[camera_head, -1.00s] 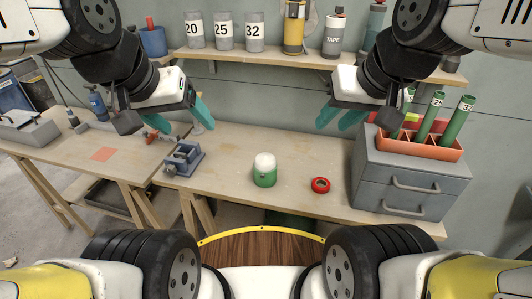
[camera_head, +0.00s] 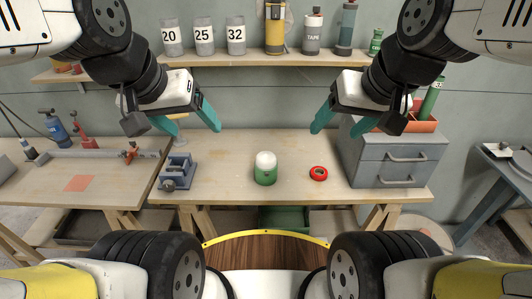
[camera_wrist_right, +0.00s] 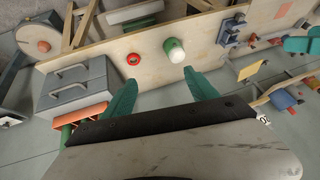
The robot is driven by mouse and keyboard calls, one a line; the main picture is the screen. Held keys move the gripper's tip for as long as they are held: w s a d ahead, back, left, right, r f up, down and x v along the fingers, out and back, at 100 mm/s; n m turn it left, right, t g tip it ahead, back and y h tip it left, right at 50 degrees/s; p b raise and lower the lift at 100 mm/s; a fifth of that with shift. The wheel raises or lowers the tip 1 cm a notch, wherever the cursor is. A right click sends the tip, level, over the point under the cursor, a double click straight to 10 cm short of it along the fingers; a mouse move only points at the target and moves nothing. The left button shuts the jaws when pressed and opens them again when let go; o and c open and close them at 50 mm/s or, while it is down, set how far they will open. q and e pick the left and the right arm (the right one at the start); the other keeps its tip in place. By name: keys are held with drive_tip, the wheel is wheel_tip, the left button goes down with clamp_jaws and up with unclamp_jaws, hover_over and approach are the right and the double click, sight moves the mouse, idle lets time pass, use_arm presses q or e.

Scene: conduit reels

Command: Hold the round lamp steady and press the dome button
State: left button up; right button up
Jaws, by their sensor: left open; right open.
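The round lamp (camera_head: 265,174) stands upright on the middle of the workbench, with a green body and a white dome (camera_head: 265,159) on top. In the right wrist view the lamp (camera_wrist_right: 174,50) lies beyond the fingertips. My left gripper (camera_head: 197,134) is open and empty, above and to the left of the lamp. My right gripper (camera_head: 335,133) is open and empty, above and to the right of it; its spread teal fingers also show in the right wrist view (camera_wrist_right: 162,77). Neither gripper touches the lamp. I see no separate button apart from the white dome.
A red ring (camera_head: 318,173) lies right of the lamp. A blue-grey vise (camera_head: 177,171) stands to the left. A grey drawer cabinet (camera_head: 398,166) takes the bench's right end. A shelf (camera_head: 230,60) with numbered containers runs behind. The bench around the lamp is clear.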

drive_tip(key=o, duration=0.4)
drive_tip(key=a+f+m+g+y, duration=0.1)
drive_tip(key=a+f, duration=0.1)
drive_tip(key=w+a+f+m+g+y, duration=0.1)
drive_tip(key=f+g, duration=0.1)
drive_tip(key=f, duration=0.1)
drive_tip(key=w+a+f+m+g+y, duration=0.1)
drive_tip(key=a+f, duration=0.1)
drive_tip(key=shift+a+f+m, duration=0.15)
drive_tip(key=shift+a+m, duration=0.15)
drive_tip(key=shift+m, duration=0.1)
drive_tip(key=w+a+f+m+g+y, duration=0.1)
drive_tip(key=w+a+f+m+y, duration=0.35)
drive_tip(key=f+m, duration=0.2)
drive_tip(key=m+t+y, duration=0.2)
drive_tip(key=m+t, duration=0.5)
drive_tip(key=m, duration=0.8)
approach(276, 174)
drive_tip(key=x, duration=0.3)
drive_tip(key=shift+s+a+r, duration=0.15)
drive_tip(key=shift+s, duration=0.05)
drive_tip(key=shift+w+a, duration=0.1)
drive_tip(key=shift+x, duration=4.8)
drive_tip(key=shift+w, duration=0.15)
drive_tip(key=c, duration=0.9)
use_arm(q)
clamp_jaws()
